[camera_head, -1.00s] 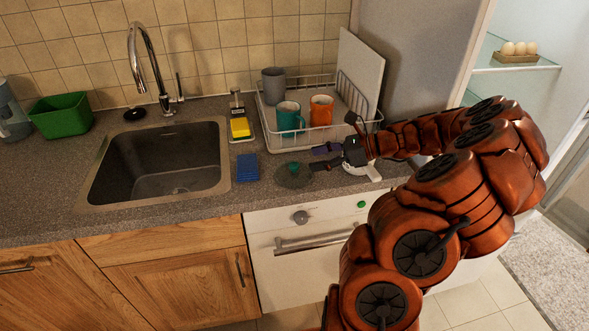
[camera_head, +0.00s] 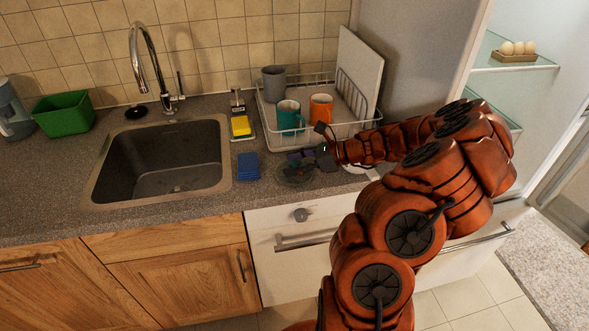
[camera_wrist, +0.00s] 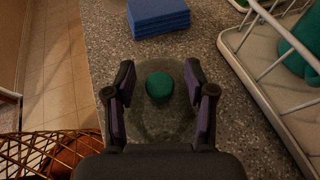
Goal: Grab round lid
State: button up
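The round lid (camera_head: 294,177) lies flat on the counter between the blue sponges and the dish rack. In the wrist view it is a dark, see-through disc (camera_wrist: 162,122) with a green knob (camera_wrist: 159,87) at its middle. My gripper (camera_wrist: 160,84) is open, one finger on each side of the knob, with clear gaps to both. I cannot tell the exact height of the fingertips above the lid.
A stack of blue sponges (camera_head: 248,167) lies left of the lid, beside the sink (camera_head: 160,165). The dish rack (camera_head: 350,130) with a teal mug (camera_head: 289,115), an orange mug (camera_head: 321,108) and a grey cup (camera_head: 273,80) stands behind. The counter's front edge is close.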

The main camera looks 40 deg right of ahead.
grip_shut()
jog(key=shift+r, duration=0.1)
dwell(0.3)
